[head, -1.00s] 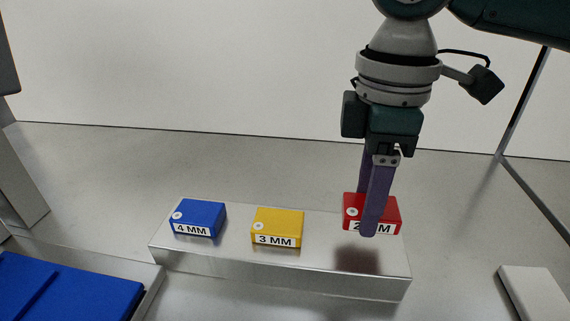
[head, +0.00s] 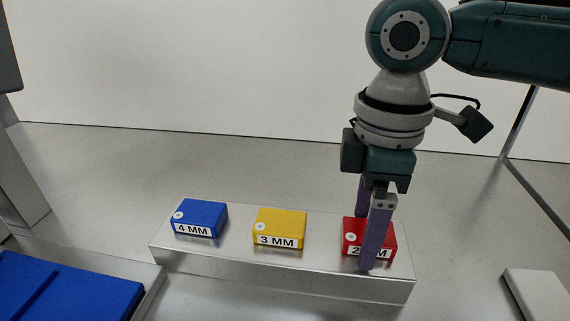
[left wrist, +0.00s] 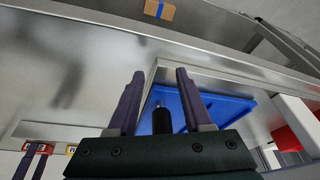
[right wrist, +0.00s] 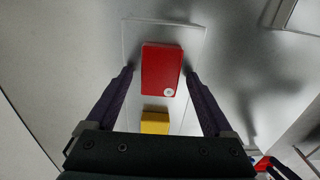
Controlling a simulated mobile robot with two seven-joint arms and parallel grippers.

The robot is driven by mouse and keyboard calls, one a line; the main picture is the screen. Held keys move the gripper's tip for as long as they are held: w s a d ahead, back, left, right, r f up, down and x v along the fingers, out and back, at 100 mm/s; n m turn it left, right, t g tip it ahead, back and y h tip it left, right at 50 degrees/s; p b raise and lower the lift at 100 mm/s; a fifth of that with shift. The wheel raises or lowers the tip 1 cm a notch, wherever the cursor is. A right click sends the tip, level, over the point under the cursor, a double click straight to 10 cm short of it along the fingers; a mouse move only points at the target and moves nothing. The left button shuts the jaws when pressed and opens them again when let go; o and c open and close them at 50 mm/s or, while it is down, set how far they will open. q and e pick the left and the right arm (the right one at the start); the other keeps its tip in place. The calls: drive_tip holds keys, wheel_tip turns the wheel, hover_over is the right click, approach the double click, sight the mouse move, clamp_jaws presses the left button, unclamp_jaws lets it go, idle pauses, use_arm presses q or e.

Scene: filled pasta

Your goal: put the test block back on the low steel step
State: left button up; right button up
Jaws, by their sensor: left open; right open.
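The red test block (head: 349,236), labelled like "2 MM" with its label partly covered by a finger, sits flat on the right end of the low steel step (head: 270,275). My right gripper (head: 364,243) is down around it, fingers open. In the right wrist view the red block (right wrist: 161,68) lies between the fingertips (right wrist: 159,72) with a gap on each side. My left gripper (left wrist: 158,78) shows only in its own wrist view, open, with a dark cylindrical thing (left wrist: 162,121) between its fingers; I cannot tell what that is.
A blue "4 MM" block (head: 200,214) and a yellow "3 MM" block (head: 280,223) stand on the same step. A blue-lined tray (head: 75,290) is at the lower left. A pale block (head: 538,295) is at the lower right. The counter behind the step is clear.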

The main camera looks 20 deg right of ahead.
use_arm(q)
drive_tip(key=shift+a, duration=0.1)
drive_tip(key=shift+r+p, duration=0.85)
drive_tip(key=shift+p, duration=0.05)
use_arm(e)
wheel_tip(320, 180, up, 12)
drive_tip(key=shift+r, duration=0.15)
idle(0.4)
idle(0.8)
idle(0.5)
